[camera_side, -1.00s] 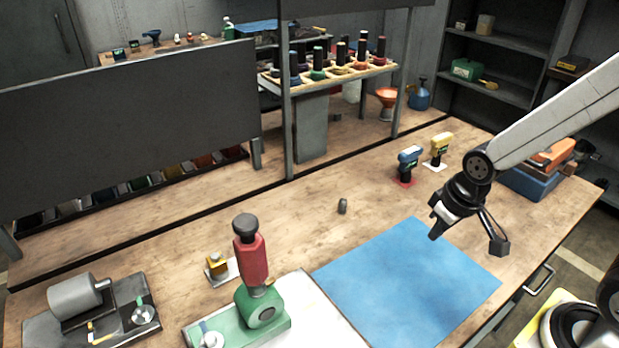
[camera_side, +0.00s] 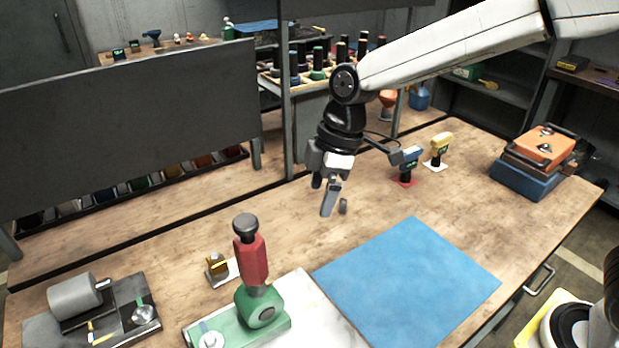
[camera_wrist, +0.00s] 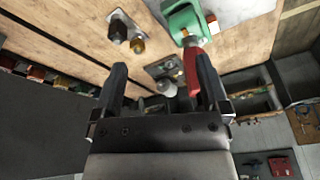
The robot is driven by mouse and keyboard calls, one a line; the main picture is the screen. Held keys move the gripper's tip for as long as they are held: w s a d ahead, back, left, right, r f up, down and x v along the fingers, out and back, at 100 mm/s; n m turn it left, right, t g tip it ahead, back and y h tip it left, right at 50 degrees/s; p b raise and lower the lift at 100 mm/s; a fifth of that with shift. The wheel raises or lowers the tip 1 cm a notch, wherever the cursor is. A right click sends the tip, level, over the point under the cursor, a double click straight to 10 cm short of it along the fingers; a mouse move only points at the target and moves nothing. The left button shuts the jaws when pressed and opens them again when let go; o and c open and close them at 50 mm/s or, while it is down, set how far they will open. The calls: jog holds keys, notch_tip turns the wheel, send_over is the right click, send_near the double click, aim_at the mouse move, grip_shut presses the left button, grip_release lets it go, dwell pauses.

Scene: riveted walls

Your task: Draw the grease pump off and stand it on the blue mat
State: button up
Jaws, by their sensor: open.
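The grease pump (camera_side: 253,258) has a red body with a black knob on top. It stands upright in a green holder (camera_side: 262,310) at the front of the bench. In the wrist view the red pump (camera_wrist: 191,72) shows beside the right finger, partly hidden by it. The blue mat (camera_side: 405,285) lies flat and bare, right of the pump. My gripper (camera_side: 324,196) is open and empty, in the air above the bench, up and right of the pump. In the wrist view my gripper (camera_wrist: 161,78) shows its two fingers apart with nothing between them.
A brass-coloured fitting (camera_side: 217,264) sits behind the green holder. A grey roller device (camera_side: 78,297) is at left. Blue and yellow tools (camera_side: 441,146) stand at the back right. A dark panel (camera_side: 130,130) rises at left.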

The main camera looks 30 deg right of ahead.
aim_at(240, 223)
jog(key=a+r+n, duration=0.2)
jog(key=a, duration=0.1)
jog(key=a+r+n+g, duration=0.1)
jog(key=a+n, duration=0.1)
jog(key=a, duration=0.2)
jog(key=a+r+n+y, duration=0.1)
jog(key=a+r+n, duration=0.1)
jog(key=a+n, duration=0.1)
jog(key=shift+w+a+r+g, duration=0.1)
jog(key=shift+a+r+g, duration=0.3)
jog(key=shift+a, duration=0.15)
jog(key=shift+a+r+n, duration=0.25)
jog(key=shift+a+n, duration=0.15)
jog(key=shift+a, duration=0.05)
jog(key=shift+f, duration=0.2)
jog(key=shift+x, duration=3.75)
jog(key=shift+a, duration=0.1)
jog(key=shift+r, duration=0.1)
grip_shut()
jog(key=shift+r, duration=0.65)
